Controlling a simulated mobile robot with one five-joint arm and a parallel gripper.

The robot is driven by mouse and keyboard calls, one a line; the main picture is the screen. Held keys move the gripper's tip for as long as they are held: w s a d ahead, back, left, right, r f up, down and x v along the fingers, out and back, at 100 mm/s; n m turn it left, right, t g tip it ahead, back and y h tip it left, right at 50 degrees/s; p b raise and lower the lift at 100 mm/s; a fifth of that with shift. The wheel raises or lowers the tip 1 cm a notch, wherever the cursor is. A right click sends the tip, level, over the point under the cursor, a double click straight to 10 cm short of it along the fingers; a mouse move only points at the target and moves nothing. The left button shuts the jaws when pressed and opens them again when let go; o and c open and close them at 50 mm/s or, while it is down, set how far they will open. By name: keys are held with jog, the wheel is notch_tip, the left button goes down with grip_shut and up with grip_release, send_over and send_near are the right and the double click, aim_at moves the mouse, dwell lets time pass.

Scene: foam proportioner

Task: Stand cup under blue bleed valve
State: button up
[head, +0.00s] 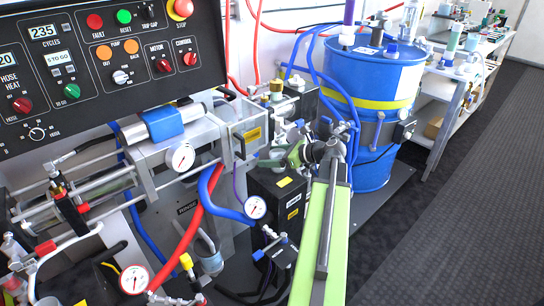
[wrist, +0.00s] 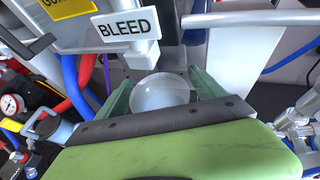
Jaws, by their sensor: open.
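A clear, rounded cup (wrist: 162,92) sits between the two green fingers of my gripper (wrist: 160,88) in the wrist view. The fingers are open, one on each side of it; I cannot tell whether they touch it. A white BLEED label (wrist: 127,26) is above and a little left of the cup, with a pale block (wrist: 147,55) just below the label. No blue valve handle can be made out for certain there. In the head view my gripper (head: 296,152) is beside the machine, above a black box, and the cup is not clearly visible.
A black box (head: 268,200) stands under my gripper. Pressure gauges (head: 180,156), red and blue hoses and metal rods crowd the left. A blue drum (head: 372,110) stands behind, and a white shelf table (head: 455,75) is farther back. The dark floor at right is clear.

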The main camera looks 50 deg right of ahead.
jog(key=shift+s+d+r+p, duration=0.1)
jog(key=shift+s+r+p, duration=0.2)
jog(key=shift+r+p, duration=0.1)
jog(key=p+v, duration=0.4)
jog(key=v, duration=0.6)
jog(key=shift+s+d+r, duration=0.1)
jog(key=shift+s+r, duration=0.1)
jog(key=shift+s, duration=0.05)
jog(key=shift+s+d, duration=0.1)
jog(key=shift+s, duration=0.25)
